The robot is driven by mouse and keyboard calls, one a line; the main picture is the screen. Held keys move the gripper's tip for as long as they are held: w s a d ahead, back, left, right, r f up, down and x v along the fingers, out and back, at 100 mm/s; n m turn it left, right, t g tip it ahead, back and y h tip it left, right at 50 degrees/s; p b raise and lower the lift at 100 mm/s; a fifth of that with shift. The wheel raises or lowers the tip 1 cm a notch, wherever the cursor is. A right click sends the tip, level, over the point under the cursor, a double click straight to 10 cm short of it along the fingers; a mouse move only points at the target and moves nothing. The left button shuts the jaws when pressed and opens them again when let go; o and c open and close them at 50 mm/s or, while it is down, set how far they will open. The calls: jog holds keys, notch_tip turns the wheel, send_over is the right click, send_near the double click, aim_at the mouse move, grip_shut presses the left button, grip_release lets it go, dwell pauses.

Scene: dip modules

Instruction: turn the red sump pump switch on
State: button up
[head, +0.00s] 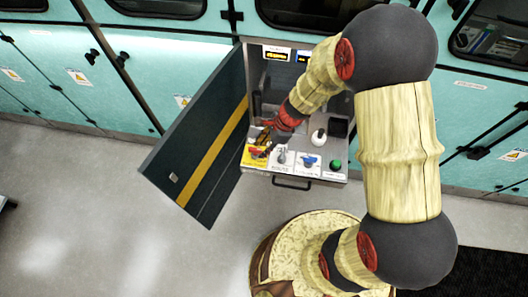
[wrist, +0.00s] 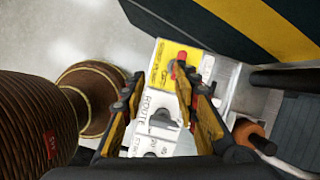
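The red switch (wrist: 181,58) sits on a yellow plate (wrist: 163,58) at the left end of the control panel. In the head view the red switch (head: 256,153) shows at the panel's front left, just below my gripper (head: 264,140). In the wrist view my gripper (wrist: 159,76) is open, with a gap between its orange-yellow fingers. The right fingertip is close to the red switch and partly covers it; I cannot tell whether they touch. Nothing is held between the fingers.
A white-labelled plate with a grey knob (head: 282,157), a blue knob (head: 310,161) and a green button (head: 336,164) lie to the right on the panel. The open cabinet door (head: 200,140) with a yellow stripe stands at the left. A handle (head: 291,184) runs along the front.

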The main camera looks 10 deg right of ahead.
aim_at(256, 149)
jog(key=shift+w+a+f+m+t+b, duration=0.15)
jog(key=shift+w+a+f+m+b, duration=0.35)
jog(key=shift+f, duration=0.65)
jog(key=shift+w+a+f+m+t+b, duration=0.1)
jog(key=shift+w+a+f+m+b, duration=0.1)
jog(key=shift+w+f+m+b, duration=0.7)
jog(key=shift+w+a+f+m+t+b, duration=0.2)
jog(key=shift+w+a+f+m, duration=0.15)
jog(key=shift+f, duration=1)
jog(key=shift+c, duration=0.7)
grip_shut()
